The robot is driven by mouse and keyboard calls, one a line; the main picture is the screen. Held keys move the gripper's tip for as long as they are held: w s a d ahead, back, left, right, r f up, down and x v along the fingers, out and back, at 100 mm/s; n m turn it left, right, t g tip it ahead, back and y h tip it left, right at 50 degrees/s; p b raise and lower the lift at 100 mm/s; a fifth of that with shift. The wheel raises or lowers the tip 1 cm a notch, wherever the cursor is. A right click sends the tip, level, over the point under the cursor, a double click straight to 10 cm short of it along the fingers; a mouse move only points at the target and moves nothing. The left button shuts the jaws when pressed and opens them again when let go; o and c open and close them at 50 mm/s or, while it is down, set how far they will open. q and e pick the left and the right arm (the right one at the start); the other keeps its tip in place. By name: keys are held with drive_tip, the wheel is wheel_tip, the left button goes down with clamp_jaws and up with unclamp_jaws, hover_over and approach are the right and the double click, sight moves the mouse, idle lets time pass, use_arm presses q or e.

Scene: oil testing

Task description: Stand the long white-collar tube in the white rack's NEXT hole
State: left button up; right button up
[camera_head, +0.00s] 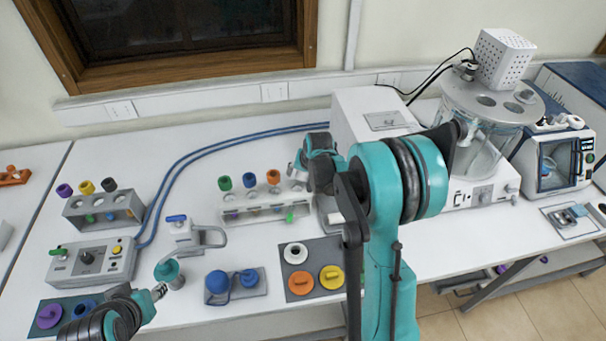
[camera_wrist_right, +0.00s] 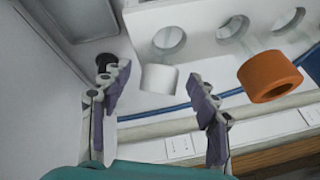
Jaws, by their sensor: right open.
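The white rack (camera_head: 262,214) stands on the middle of the table, with green, blue and orange-red caps along its back. In the right wrist view the rack (camera_wrist_right: 203,14) shows several empty round holes beside the caps. A white collar (camera_wrist_right: 158,78) shows there next to an orange cap (camera_wrist_right: 270,77); the tube below it is hidden. My right gripper (camera_wrist_right: 152,76) is open, one finger to each side of the white collar, with no visible grip. In the head view my right gripper (camera_head: 314,165) is at the rack's right end. My left gripper (camera_head: 158,291) is low at left; its jaws are unclear.
A grey rack (camera_head: 98,222) with capped tubes and a control box (camera_head: 90,265) stand at left. A dark mat (camera_head: 313,252) with white, orange and yellow rings lies in front. A glass bath (camera_head: 480,130) stands at right. Blue hoses run behind the white rack.

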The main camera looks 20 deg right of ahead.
drive_tip(key=c, duration=1.3)
drive_tip(key=shift+r, duration=0.15)
drive_tip(key=shift+c, duration=0.4)
wheel_tip(320, 180, up, 12)
drive_tip(key=p, duration=0.8)
drive_tip(key=shift+r, duration=0.1)
clamp_jaws()
drive_tip(key=shift+r+p, duration=0.4)
drive_tip(key=shift+r, duration=0.25)
wheel_tip(320, 180, up, 4)
drive_tip(key=shift+f+p, duration=0.25)
drive_tip(key=shift+p, duration=0.85)
